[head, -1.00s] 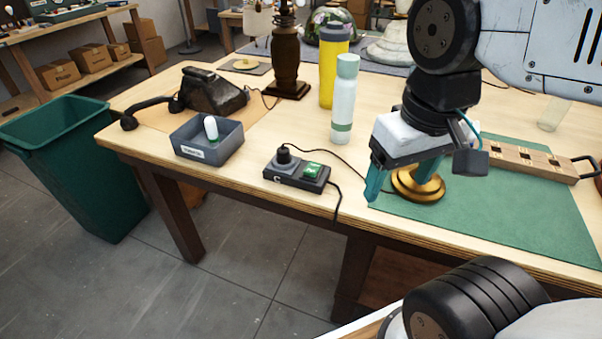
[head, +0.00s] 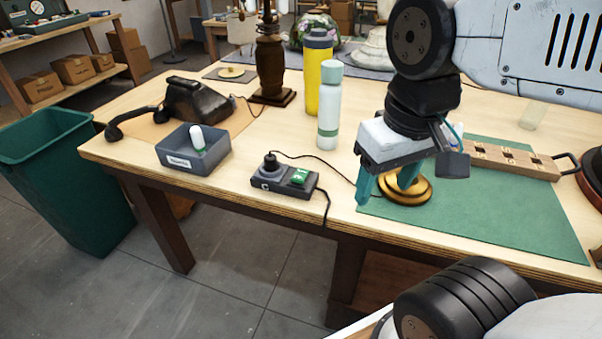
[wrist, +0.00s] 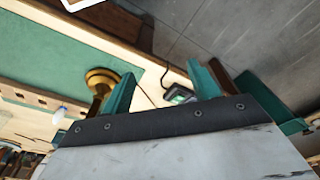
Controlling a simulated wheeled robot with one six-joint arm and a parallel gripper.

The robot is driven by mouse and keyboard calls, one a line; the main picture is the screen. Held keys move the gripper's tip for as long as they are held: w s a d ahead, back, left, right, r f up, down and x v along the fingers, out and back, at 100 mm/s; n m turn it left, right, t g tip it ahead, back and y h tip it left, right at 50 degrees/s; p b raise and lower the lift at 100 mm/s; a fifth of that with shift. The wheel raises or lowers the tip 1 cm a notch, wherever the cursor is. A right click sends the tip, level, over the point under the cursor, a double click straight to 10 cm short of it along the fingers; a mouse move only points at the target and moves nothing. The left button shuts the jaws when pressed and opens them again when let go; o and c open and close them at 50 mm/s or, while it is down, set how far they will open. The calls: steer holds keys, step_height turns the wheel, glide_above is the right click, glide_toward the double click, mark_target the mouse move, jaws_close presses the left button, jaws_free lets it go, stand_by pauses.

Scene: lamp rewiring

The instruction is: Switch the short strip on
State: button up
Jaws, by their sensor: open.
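The short strip (head: 273,185) is a small dark block near the table's front edge in the head view. A black plug (head: 270,162) stands in its left end, and a green switch (head: 299,176) is at its right end. The green switch also shows between my fingers in the wrist view (wrist: 178,94). My gripper (head: 385,188) is open, with teal fingers pointing down, to the right of the strip and apart from it. In the head view its fingers overlap a brass lamp base (head: 415,196) on the green mat. Nothing shows between the fingers up close.
A grey tray (head: 226,147) with a white bulb (head: 197,138) stands left of the strip. A white-green bottle (head: 329,105) and a yellow bottle (head: 313,75) stand behind it. Black cords run from the strip. A wooden rack (head: 510,163) lies on the right.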

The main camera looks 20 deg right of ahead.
steer(key=shift+w+f+g, duration=0.2)
steer(key=shift+f+g, duration=0.1)
steer(key=shift+f, duration=0.05)
steer(key=c, duration=1)
steer(key=shift+n+g, duration=0.5)
steer(key=shift+g, duration=0.4)
steer(key=w, duration=0.8)
steer(key=shift+w+a+f, duration=0.15)
steer(key=shift+w+f, duration=0.2)
steer(key=shift+w, duration=0.05)
jaws_close()
steer(key=w+f+n+y, duration=0.1)
steer(key=w+n, duration=0.7)
steer(key=w, duration=1.1)
steer(key=shift+a+f, duration=0.25)
steer(key=shift+a, duration=0.05)
